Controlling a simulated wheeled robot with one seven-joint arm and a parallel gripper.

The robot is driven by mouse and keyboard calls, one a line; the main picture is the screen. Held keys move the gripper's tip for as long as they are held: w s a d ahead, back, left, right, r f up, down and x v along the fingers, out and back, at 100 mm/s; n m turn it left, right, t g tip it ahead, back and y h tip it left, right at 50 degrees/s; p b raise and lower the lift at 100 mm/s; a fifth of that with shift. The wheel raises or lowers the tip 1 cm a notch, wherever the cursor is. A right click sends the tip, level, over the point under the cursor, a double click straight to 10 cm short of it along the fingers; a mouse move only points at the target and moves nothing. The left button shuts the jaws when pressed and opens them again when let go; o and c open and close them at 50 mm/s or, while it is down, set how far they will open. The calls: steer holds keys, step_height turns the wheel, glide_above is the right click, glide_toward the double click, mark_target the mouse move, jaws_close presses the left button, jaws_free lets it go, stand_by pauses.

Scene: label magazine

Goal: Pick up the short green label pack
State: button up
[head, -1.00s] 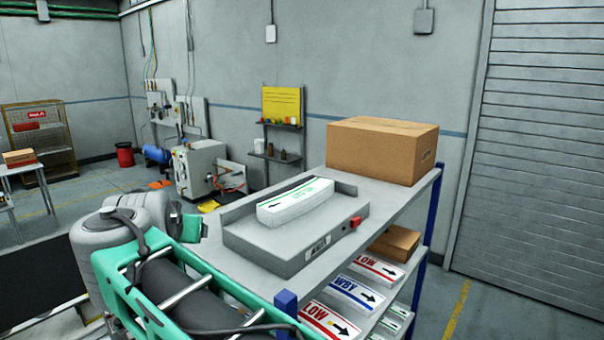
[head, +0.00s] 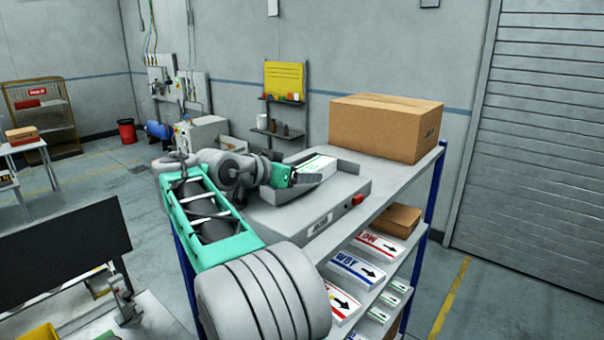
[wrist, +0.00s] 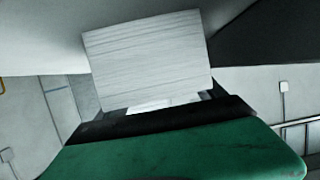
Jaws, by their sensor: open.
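A white label pack with green print (head: 318,164) lies in the grey tray (head: 322,221) on top of the shelf unit. In the wrist view the end face of a white stack of sheets (wrist: 150,62) fills the upper middle, just ahead of my gripper. My gripper (head: 309,181) is open, at the near left end of the pack, and covers part of it in the head view. Whether the fingers straddle the pack I cannot tell. Smaller green-marked packs (head: 394,297) lie on a lower shelf.
A cardboard box (head: 386,127) stands behind the tray on the shelf top. Red and blue marked packs (head: 352,268) and a smaller box (head: 397,220) sit on the shelf below. A blue post (head: 434,195) edges the unit. Floor at the right is clear.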

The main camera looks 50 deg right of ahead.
steer(key=shift+w+d+f, duration=0.1)
steer(key=shift+d+f, duration=0.1)
steer(key=shift+d, duration=0.2)
jaws_close()
stand_by(0.6)
